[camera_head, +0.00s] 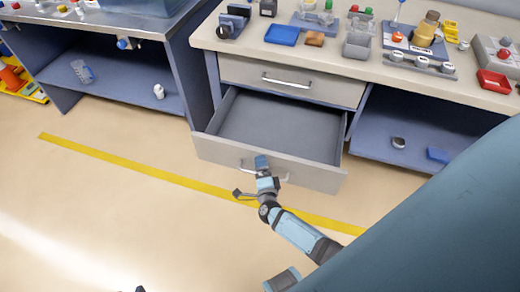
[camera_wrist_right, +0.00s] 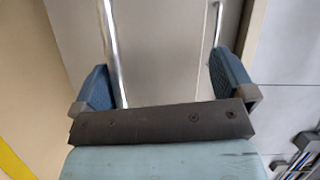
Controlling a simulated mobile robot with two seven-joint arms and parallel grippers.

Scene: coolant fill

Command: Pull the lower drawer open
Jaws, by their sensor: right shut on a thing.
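The lower drawer (camera_head: 270,165) stands pulled well out from the bench, and its empty grey inside shows. Its front also fills the middle of the right wrist view (camera_wrist_right: 165,50). My right gripper (camera_head: 262,165) is at the drawer's metal handle (camera_head: 283,179), shut on it. In the right wrist view the blue fingers of the right gripper (camera_wrist_right: 165,85) stand apart, with shiny metal handle parts (camera_wrist_right: 112,50) beside them. The fingers partly hide the handle. The upper drawer (camera_head: 290,82) is closed.
The bench top (camera_head: 340,62) carries a blue tray (camera_head: 282,34), a red tray (camera_head: 494,82) and several small parts. Open shelves (camera_head: 120,83) flank the drawers. A yellow line (camera_head: 130,165) runs along the floor below the drawer front.

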